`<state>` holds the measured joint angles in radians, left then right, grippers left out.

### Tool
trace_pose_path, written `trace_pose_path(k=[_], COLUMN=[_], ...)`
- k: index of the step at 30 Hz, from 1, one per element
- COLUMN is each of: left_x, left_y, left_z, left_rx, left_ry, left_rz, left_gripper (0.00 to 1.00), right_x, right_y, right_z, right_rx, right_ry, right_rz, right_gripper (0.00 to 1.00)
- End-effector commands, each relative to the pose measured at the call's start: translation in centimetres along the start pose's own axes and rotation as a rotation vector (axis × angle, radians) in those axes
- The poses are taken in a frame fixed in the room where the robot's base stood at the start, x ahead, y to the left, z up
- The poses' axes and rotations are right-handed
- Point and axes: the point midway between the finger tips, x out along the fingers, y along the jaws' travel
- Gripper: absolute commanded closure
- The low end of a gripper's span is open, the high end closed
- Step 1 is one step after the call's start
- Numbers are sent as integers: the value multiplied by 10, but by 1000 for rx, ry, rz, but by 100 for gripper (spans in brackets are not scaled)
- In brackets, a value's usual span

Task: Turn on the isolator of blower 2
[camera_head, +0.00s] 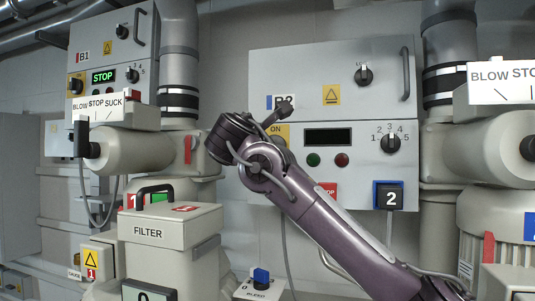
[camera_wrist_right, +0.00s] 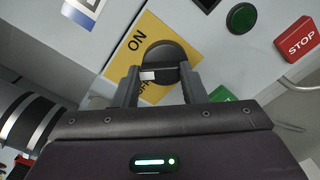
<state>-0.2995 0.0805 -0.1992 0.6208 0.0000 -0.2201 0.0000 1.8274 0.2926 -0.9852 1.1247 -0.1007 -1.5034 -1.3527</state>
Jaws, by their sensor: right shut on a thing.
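The blower 2 isolator (camera_wrist_right: 172,52) is a round black rotary knob on a yellow plate (camera_wrist_right: 125,56) with ON and a partly covered OFF. In the wrist view a small white mark shows on its handle, facing left. My right gripper (camera_wrist_right: 159,80) is shut on this handle, one finger on each side. In the head view my right arm reaches up from the lower right and hides most of the knob; the yellow ON plate (camera_head: 283,129) shows behind it on the grey B2 panel (camera_head: 310,62). The B2 display (camera_head: 328,137) is dark. My left gripper is not in view.
Right of the isolator are a green button (camera_head: 313,159), a red button (camera_head: 342,159) and a selector knob (camera_head: 390,143). A red STOP button (camera_wrist_right: 298,40) is close by. The B1 panel (camera_head: 118,32) at left shows a lit green STOP. A filter box (camera_head: 148,233) stands front left.

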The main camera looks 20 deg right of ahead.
Motion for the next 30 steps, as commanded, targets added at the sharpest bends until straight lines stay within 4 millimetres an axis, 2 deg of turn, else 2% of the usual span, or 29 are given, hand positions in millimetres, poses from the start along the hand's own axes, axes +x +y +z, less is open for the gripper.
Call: trace_pose_path(k=[3,18,30], left_x=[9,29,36], left_y=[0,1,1], left_z=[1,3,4], left_rx=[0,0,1], left_ry=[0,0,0], left_rz=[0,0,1], left_gripper=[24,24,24], right_x=[0,0,0], right_y=[-2,-3,-2], right_z=[-1,1,3], right_rx=[110,551,738], right_ry=[0,0,0], right_rz=[-1,-2,-2], right_gripper=[85,85,85])
